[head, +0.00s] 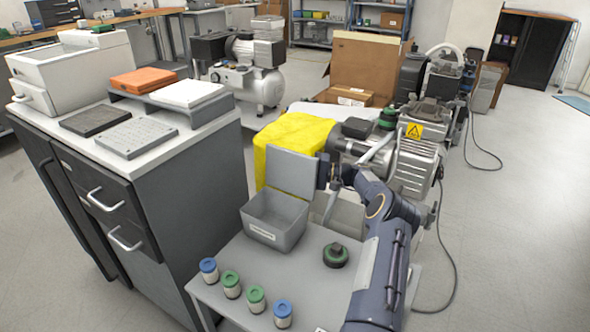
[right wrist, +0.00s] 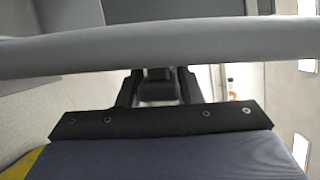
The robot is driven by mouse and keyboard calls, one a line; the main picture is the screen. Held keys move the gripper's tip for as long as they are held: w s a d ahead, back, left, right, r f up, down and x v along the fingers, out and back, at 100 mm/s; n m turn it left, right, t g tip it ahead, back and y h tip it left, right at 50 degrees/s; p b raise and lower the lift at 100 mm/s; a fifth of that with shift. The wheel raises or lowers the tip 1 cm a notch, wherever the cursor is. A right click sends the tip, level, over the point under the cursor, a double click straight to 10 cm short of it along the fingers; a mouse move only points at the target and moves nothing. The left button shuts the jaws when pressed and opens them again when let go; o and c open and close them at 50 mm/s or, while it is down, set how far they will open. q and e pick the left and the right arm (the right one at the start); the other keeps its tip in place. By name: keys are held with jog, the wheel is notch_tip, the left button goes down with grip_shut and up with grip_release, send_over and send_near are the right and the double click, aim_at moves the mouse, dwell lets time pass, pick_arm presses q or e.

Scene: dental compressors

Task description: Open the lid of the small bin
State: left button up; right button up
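The small bin (head: 275,222) is a grey open-topped box with a label on its front, standing on the small grey table. Its lid (head: 292,173) is raised, standing roughly upright at the bin's back edge, and the inside shows. My right gripper (head: 325,172) is at the lid's right edge; I cannot tell whether it touches. In the right wrist view, a grey bar (right wrist: 160,55), probably part of the lid or bin, crosses in front of the dark gripper (right wrist: 157,85) and hides its fingertips. My left gripper is not in view.
Several small jars (head: 255,297) with blue and green caps line the table's front. A dark green-black knob-like part (head: 335,255) sits right of the bin. A grey cabinet (head: 190,180) stands left. A yellow cloth (head: 290,140) and compressor (head: 410,160) are behind.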

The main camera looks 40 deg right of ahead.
jog(key=o, duration=0.3)
jog(key=p+v, duration=0.1)
jog(key=v, duration=0.7)
dwell(0.6)
